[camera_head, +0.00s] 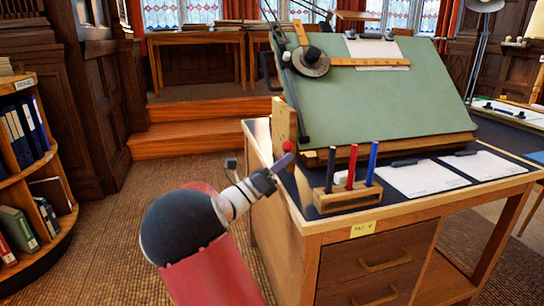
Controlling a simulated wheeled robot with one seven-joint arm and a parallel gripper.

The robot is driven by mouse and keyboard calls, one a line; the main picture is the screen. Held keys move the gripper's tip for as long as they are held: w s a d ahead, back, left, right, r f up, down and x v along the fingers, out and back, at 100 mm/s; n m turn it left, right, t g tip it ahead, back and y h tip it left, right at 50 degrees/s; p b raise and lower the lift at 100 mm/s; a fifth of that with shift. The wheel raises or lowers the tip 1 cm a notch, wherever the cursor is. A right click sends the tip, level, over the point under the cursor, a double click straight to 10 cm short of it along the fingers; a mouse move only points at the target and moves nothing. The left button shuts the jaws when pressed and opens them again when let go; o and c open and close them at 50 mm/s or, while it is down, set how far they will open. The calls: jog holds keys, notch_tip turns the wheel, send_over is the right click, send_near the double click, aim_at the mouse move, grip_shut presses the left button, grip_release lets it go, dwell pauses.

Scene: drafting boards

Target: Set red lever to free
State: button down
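A red ball knob (288,146) shows at the side of the drafting desk, in front of a light wooden upright (284,120). A short pinkish-purple piece (283,162) lies just below the knob; I cannot tell whether it is the lever's stem or something else. My gripper (274,172) reaches up from the lower left, close to this piece and just below the knob. Its fingers are small and dark here, so I cannot tell whether they touch or close on anything. No lever position marking is readable.
The tilted green drafting board (400,95) carries a wooden ruler and drafting arm. A wooden holder (348,200) with black, red and blue sticks stands on the desk near my gripper. Papers (419,178) lie to its right. A bookshelf (28,180) stands left; carpet lies between.

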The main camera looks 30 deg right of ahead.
jog(key=shift+w+d+r+n+t+p, duration=0.15)
jog(key=shift+w+r+n+t+p, duration=0.2)
jog(key=shift+r+n+t+p, duration=0.5)
jog(key=n, duration=0.1)
jog(key=w+n+t+y, duration=0.1)
jog(key=n, duration=0.1)
jog(key=shift+d+r, duration=0.15)
jog(key=shift+r, duration=0.05)
jog(key=shift+w+d+r, duration=0.15)
jog(key=shift+w+r, duration=0.1)
jog(key=shift+w, duration=0.15)
